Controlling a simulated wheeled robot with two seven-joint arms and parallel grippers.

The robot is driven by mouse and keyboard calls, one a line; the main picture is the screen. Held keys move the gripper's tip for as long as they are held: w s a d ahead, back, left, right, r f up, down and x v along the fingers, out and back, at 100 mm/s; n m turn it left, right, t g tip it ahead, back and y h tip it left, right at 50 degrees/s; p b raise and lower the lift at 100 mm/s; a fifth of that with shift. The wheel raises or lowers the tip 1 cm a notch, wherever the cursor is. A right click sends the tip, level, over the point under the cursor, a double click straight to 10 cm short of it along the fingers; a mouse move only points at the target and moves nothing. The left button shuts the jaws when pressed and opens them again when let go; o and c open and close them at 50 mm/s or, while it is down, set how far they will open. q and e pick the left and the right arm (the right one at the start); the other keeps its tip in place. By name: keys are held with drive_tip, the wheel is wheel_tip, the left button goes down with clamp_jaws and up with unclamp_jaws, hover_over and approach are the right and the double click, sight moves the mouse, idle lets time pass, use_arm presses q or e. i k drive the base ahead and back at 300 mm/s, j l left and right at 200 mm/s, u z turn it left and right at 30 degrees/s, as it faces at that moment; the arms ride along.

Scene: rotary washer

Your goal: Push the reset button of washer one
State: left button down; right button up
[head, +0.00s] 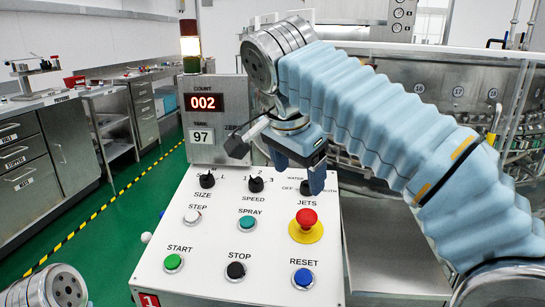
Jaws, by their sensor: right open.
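The blue reset button (303,278) sits at the lower right of the sloped white control panel (200,249), under the label RESET. A red tag with a 1 (149,300) is on the panel's lower left corner. My right gripper (277,164) is open and empty above the panel's upper part, near the knobs. It is apart from the reset button, farther up the panel, and hides part of the upper labels. A metal joint of my left arm shows at the lower left; its gripper is out of view.
A red emergency button (306,220) on a yellow ring stands above the reset button. Black stop (236,270), green start (173,262), teal spray (247,223) and white step (193,214) buttons are nearby.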

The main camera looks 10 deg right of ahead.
sight(303, 277)
drive_tip(key=k+j, duration=0.75)
drive_tip(key=k, duration=0.1)
